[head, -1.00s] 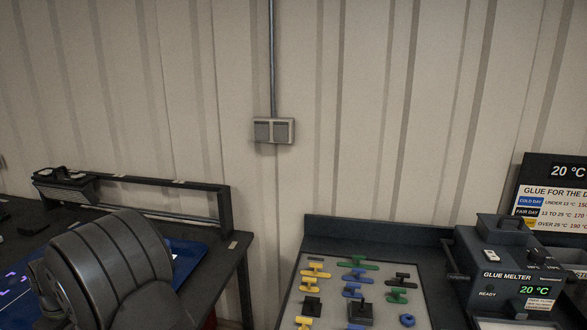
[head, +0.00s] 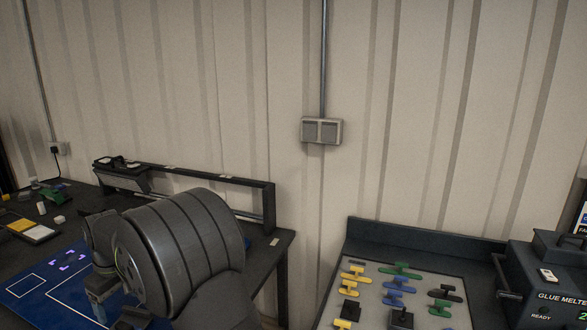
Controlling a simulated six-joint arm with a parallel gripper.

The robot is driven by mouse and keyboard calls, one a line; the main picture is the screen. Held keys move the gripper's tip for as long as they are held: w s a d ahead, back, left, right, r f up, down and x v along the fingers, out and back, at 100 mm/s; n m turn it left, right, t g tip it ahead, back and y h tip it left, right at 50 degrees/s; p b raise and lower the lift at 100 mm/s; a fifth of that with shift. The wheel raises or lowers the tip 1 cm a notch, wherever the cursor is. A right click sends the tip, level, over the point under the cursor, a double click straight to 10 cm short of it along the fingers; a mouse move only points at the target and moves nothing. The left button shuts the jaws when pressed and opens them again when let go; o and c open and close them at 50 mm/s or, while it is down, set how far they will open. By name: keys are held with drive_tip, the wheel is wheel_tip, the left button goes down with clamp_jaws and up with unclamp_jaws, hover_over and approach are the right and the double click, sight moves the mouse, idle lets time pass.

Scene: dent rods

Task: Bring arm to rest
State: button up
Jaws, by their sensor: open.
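My arm shows at the lower left in the head view, with a large dark rounded joint in front of the left bench. My gripper (head: 97,299) shows only in small part, left of and below that joint, over the blue mat (head: 40,296). It is open, and I see nothing held in it. The rest of it is hidden behind my arm or too small to make out.
A light tray (head: 458,312) of coloured tabs lies on the right bench (head: 425,238), beside a glue melter (head: 545,285). A dark rail frame (head: 220,180) stands along the left bench's back. A gap separates the benches. A wall socket (head: 321,131) is above.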

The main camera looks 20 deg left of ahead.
sight(124, 326)
drive_tip(key=f, duration=0.3)
drive_tip(key=a+f, duration=0.1)
drive_tip(key=f, duration=0.6)
drive_tip(key=shift+a+f, duration=0.3)
wheel_tip(124, 326, up, 5)
drive_tip(key=shift+f, duration=0.15)
drive_tip(key=w+d+r, duration=0.7)
drive_tip(key=d, duration=0.3)
drive_tip(key=w+d+f+m, duration=0.2)
drive_tip(key=w, duration=1.7)
drive_tip(key=shift+n, duration=0.3)
drive_tip(key=s+a+f, duration=0.1)
drive_tip(key=a+f, duration=0.1)
drive_tip(key=a, duration=0.1)
drive_tip(key=s+a+f, duration=0.2)
drive_tip(key=a, duration=0.2)
drive_tip(key=s+a+f, duration=0.2)
drive_tip(key=a, duration=0.2)
drive_tip(key=shift+f, duration=1.9)
